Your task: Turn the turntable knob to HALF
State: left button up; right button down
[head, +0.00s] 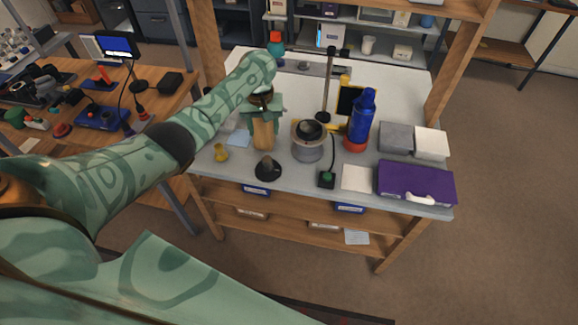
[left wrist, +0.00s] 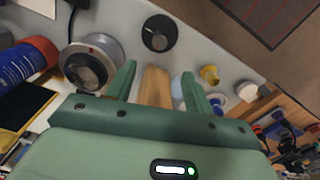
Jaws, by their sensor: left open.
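The round grey turntable (head: 307,149) stands near the middle of the white bench, with a dark lens-like part (head: 311,129) on top. In the left wrist view the turntable (left wrist: 116,50) is left of the fingers, apart from them. I cannot make out its knob or a HALF mark for certain. A black disc with an upright stub (head: 267,170) sits nearer the bench front; it also shows in the left wrist view (left wrist: 160,34). My left gripper (head: 264,112) is open, left of the turntable. A wooden block (left wrist: 155,86) shows between its fingers (left wrist: 158,82). My right gripper is not visible.
A blue bottle (head: 362,115) with a red base stands right of the turntable. A small yellow object (head: 221,153) sits at the left.

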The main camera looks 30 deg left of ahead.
aim_at(267, 159)
pick_arm(q)
notch_tip(267, 159, down, 16)
jog(key=b, duration=1)
jog(key=shift+w, duration=0.1)
jog(key=c, duration=1)
